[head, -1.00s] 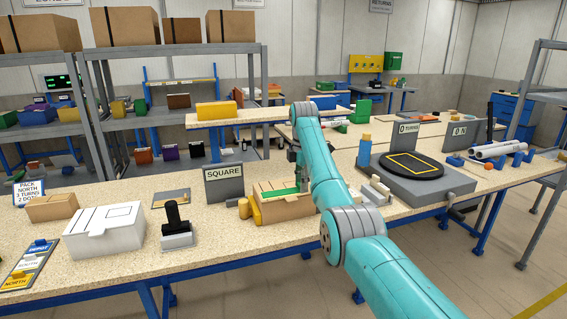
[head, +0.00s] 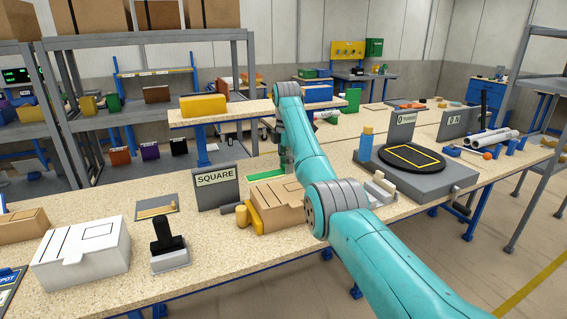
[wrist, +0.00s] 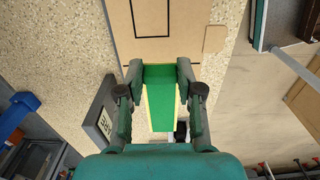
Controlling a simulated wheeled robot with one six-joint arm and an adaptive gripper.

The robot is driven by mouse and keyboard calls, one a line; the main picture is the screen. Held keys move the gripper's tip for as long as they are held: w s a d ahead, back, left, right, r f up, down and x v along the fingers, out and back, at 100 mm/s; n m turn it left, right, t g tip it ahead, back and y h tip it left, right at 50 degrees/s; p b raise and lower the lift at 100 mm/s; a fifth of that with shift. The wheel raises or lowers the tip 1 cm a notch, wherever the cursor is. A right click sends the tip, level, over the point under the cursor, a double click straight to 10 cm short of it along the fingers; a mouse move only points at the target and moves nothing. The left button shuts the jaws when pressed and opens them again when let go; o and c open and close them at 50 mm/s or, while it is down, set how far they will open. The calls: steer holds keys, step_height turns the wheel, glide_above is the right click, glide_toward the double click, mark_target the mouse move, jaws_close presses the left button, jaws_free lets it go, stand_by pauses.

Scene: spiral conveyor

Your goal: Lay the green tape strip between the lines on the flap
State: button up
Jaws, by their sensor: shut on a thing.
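The green tape strip (wrist: 163,100) has pale yellow edges and is between the fingers of my gripper (wrist: 161,70), which is shut on it. In the head view the strip (head: 264,178) shows behind the cardboard box (head: 278,207), left of my gripper. The box's top has black lines; in the wrist view its flap (wrist: 120,35) shows part of a black outline just ahead of the fingertips. The strip's end overlaps the flap's near edge in that view; I cannot tell if they touch. My arm hides the gripper's fingers in the head view.
The SQUARE sign (head: 216,188) stands left of the box. A yellow cylinder (head: 242,215) is by the box's left side. A turntable (head: 411,158) is to the right. A white box (head: 82,255) and a black-handled stamp (head: 168,246) stand at the left.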

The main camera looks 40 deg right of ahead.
mark_target(286, 190)
steer(key=shift+f, duration=0.1)
steer(key=shift+f, duration=2.8)
steer(key=shift+f, duration=0.95)
steer(key=o, duration=1)
steer(key=shift+r, duration=0.1)
step_height(286, 190, up, 7)
steer(key=shift+r, duration=0.15)
